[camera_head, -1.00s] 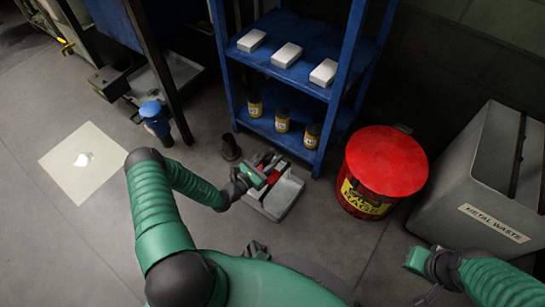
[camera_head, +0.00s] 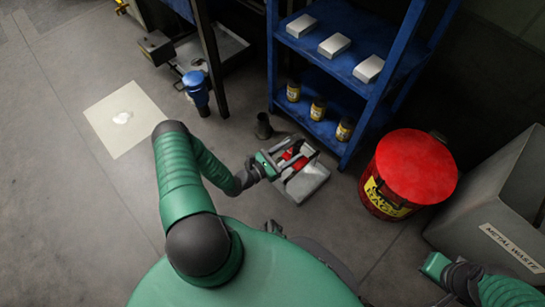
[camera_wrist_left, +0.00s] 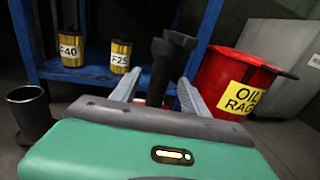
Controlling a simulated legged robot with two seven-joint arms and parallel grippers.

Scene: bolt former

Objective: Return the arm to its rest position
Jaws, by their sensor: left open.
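My left arm (camera_head: 178,190) comes in from the left in the head view and bends at its elbow. Its left gripper (camera_head: 273,163) is at the left side of a grey tool tray (camera_head: 308,184) with red items in it. In the left wrist view the two grey fingers of the left gripper (camera_wrist_left: 160,92) stand apart. A dark upright object (camera_wrist_left: 165,62) shows between or beyond them; I cannot tell if it touches them. My right gripper (camera_head: 436,266) is at the lower right of the head view, and its fingers are too unclear to read.
A blue shelf (camera_head: 345,62) with white boxes and yellow cans stands behind the tray. A red oily-rags bin (camera_head: 415,165) and a grey metal-waste bin (camera_head: 495,205) stand at the right. A dark cup (camera_head: 263,127) is near the tray. Floor at left is mostly clear.

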